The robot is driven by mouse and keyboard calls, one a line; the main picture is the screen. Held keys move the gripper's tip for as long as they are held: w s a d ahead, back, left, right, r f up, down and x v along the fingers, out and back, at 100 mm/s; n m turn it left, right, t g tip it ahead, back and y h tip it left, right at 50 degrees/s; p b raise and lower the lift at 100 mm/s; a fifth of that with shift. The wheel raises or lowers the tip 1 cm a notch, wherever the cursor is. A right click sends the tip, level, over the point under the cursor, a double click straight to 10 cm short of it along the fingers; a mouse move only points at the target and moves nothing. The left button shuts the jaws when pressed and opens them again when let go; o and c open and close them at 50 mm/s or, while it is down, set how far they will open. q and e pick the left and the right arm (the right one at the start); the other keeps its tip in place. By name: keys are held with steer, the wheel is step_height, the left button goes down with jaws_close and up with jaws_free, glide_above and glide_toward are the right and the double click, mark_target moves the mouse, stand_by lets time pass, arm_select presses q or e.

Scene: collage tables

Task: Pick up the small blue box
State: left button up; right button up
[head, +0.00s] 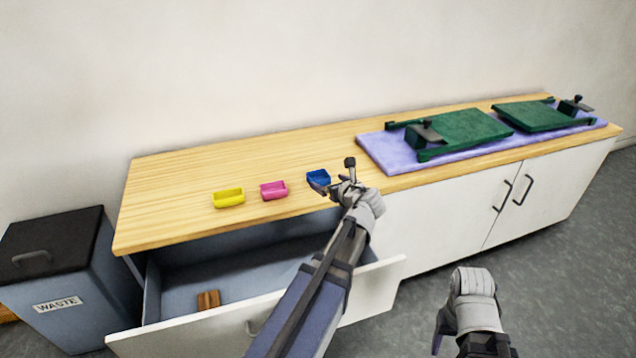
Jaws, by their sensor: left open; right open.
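The small blue box (317,177) is an open-topped tray on the wooden counter, near its front edge. My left gripper (335,176) is open just to the right of the blue box, with one dark finger over or close against its lower right side. I cannot tell whether they touch. The finger hides part of that side. My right gripper (440,326) is low in front of the cabinet, away from the counter and empty; its fingers are only partly visible.
A pink box (274,190) and a yellow box (229,197) stand left of the blue one. An open drawer (225,265) holding a brown block (208,299) juts out below. A purple mat (380,151) with green devices (465,131) lies right. A waste bin (60,262) stands left.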

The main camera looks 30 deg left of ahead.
mark_target(315, 175)
arm_select(q)
steer(key=shift+b+x, duration=0.5)
steer(key=shift+x, duration=0.8)
steer(key=b+x, duration=0.1)
steer(key=x, duration=0.1)
steer(key=b+x, duration=0.1)
steer(key=x, duration=0.1)
steer(key=shift+w+f, duration=0.1)
steer(key=shift+f, duration=0.3)
steer(key=shift+w+a+f, duration=0.1)
steer(key=shift+w+a, duration=0.1)
steer(key=shift+a, duration=0.2)
steer(key=shift+c, duration=0.2)
steer(key=c, duration=1.1)
step_height(315, 175, up, 10)
steer(key=p, duration=1)
